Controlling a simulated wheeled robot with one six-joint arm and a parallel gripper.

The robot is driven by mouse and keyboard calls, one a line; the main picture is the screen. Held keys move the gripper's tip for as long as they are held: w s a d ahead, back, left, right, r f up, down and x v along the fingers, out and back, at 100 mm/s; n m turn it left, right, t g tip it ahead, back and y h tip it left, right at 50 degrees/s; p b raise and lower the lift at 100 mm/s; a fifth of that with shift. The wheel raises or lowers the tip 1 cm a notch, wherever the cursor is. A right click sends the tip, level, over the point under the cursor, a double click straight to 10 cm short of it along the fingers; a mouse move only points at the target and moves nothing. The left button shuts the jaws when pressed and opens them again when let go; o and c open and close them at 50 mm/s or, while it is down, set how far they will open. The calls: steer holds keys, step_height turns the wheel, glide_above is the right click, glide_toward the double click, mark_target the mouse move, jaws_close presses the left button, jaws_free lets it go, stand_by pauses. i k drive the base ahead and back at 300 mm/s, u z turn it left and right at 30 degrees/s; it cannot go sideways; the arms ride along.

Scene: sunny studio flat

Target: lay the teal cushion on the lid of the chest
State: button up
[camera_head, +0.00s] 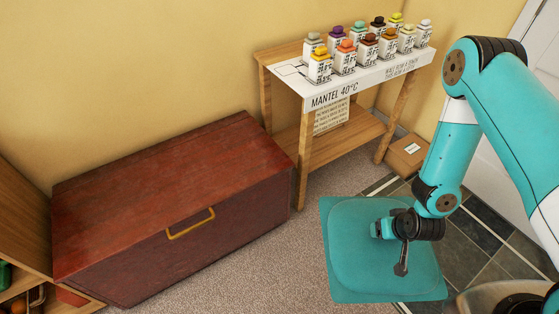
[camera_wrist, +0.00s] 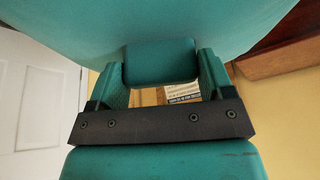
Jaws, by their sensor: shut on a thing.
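The teal cushion (camera_head: 345,265) is a flat square pad in the lower middle of the head view, right of the chest. My gripper (camera_head: 382,229) is at the cushion and covers part of it. In the wrist view, my gripper's fingers (camera_wrist: 162,65) are shut on a teal block-shaped part of the cushion, whose broad face (camera_wrist: 60,25) fills the top. The chest (camera_head: 150,260) is dark red wood with a brass handle (camera_head: 190,223). Its lid (camera_head: 150,185) is closed and bare.
A wooden table (camera_head: 305,150) with a white runner and several small bottles (camera_head: 345,57) stands behind the cushion. A cardboard box (camera_head: 408,155) sits on the floor at its right. A wooden shelf (camera_head: 20,235) is left of the chest. Carpet is clear between chest and cushion.

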mark_target(182, 183)
steer(key=u, duration=1.45)
